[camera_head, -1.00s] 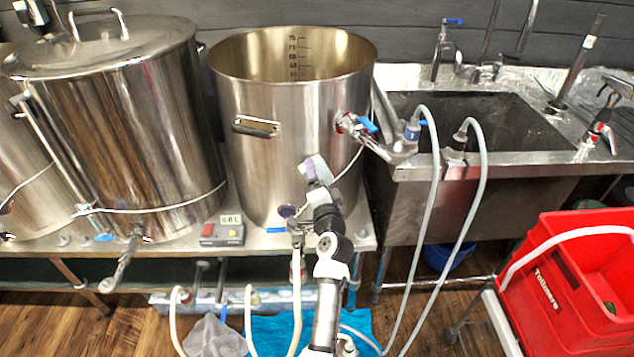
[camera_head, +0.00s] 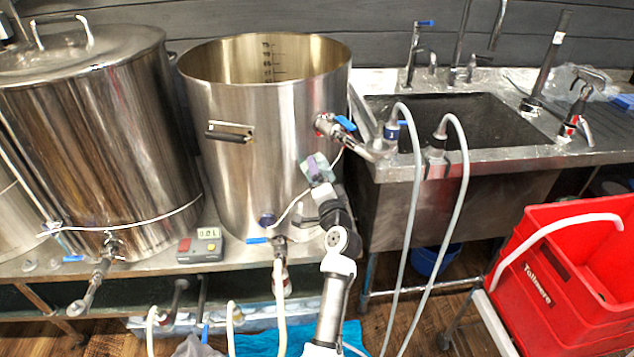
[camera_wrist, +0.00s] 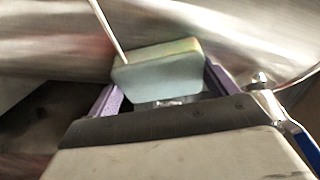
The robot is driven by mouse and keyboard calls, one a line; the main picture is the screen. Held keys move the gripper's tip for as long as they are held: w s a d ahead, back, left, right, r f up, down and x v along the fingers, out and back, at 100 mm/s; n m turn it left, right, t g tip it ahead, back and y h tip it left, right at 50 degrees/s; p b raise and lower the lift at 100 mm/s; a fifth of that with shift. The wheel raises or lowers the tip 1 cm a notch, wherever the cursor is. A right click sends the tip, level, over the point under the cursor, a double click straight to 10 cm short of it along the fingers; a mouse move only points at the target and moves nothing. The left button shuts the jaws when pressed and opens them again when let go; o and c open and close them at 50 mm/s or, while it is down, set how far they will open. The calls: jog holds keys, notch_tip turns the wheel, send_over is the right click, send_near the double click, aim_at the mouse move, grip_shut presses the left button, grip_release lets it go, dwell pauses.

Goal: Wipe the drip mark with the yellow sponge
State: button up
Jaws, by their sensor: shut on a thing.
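My gripper (camera_head: 316,168) is shut on the sponge (camera_wrist: 158,78), with a purple finger on each side of it. In the wrist view the sponge shows a pale blue-green face and a yellowish edge. In the head view the sponge (camera_head: 321,162) is small, in front of the lower right wall of the open steel pot (camera_head: 235,130), below its upper valve. I cannot tell whether the sponge touches the wall. I cannot make out the drip mark in either view.
A lidded steel kettle (camera_head: 95,130) stands left of the pot. A scale (camera_head: 200,245) sits on the bench in front. A valve with a blue handle (camera_head: 340,125) juts from the pot. Hoses (camera_head: 462,200) hang by the sink (camera_head: 450,118). A red crate (camera_head: 560,290) is at right.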

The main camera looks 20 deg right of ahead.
jog(key=shift+s+a+r+p, duration=0.1)
jog(key=shift+a+p, duration=1.5)
jog(key=shift+a, duration=1.9)
jog(key=shift+s, duration=0.1)
send_near(292, 175)
jog(key=shift+d+r+b, duration=0.15)
jog(key=shift+d, duration=0.35)
jog(key=shift+d+r+b, duration=0.15)
jog(key=shift+d+r, duration=0.05)
jog(key=shift+d, duration=0.3)
jog(key=shift+s, duration=0.15)
jog(key=shift+s+d+b, duration=0.15)
jog(key=shift+s+b, duration=0.2)
jog(key=shift+s, duration=1)
